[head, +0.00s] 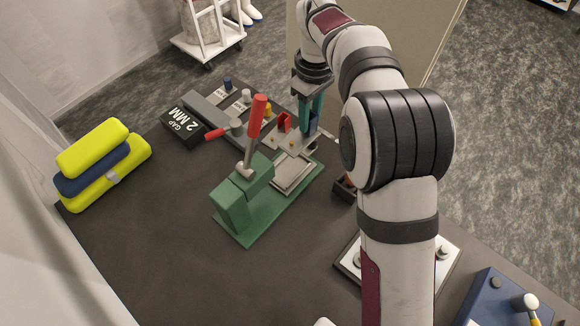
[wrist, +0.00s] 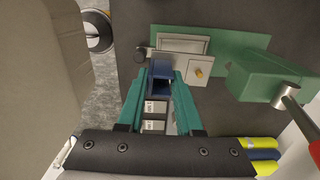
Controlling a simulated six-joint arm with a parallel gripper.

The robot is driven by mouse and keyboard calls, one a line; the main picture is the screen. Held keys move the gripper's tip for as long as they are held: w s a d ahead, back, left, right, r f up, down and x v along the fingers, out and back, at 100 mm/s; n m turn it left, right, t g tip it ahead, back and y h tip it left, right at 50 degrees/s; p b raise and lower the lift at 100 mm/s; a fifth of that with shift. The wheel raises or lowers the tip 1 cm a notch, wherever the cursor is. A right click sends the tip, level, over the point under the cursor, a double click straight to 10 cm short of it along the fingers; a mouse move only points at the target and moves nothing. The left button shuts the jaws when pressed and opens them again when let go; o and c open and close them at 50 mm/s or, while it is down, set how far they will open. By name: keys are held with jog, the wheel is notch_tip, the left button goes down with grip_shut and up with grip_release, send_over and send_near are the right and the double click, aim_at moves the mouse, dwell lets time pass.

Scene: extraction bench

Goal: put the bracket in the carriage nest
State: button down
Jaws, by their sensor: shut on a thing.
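The bracket, a small blue angular piece (head: 311,122), is between the teal fingers of my gripper (head: 311,112). In the wrist view the blue bracket (wrist: 162,73) sits between the two fingertips (wrist: 161,82), and the gripper is shut on it. The bracket is at the far end of the green press (head: 240,205), beside a light grey carriage plate (head: 290,141). In the wrist view the carriage plate (wrist: 207,64), with a yellow pin, lies just right of the bracket. The fingers partly hide the bracket. I cannot tell whether it touches the nest.
The press's red lever (head: 256,118) stands up left of my gripper. A red piece (head: 285,122) stands close left of the fingers. A yellow-and-blue stack (head: 102,165) is at far left. The front-left bench is clear.

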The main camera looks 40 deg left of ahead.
aim_at(298, 133)
jog(key=shift+s+a+f, duration=0.4)
jog(key=shift+s+f, duration=0.15)
jog(key=shift+f, duration=0.05)
jog(key=shift+s+a+f, duration=0.35)
jog(key=shift+s+f, duration=0.15)
jog(key=shift+f, duration=0.1)
notch_tip(298, 133, down, 9)
jog(key=shift+f, duration=0.1)
jog(key=c, duration=0.6)
grip_release()
jog(key=shift+o, duration=0.2)
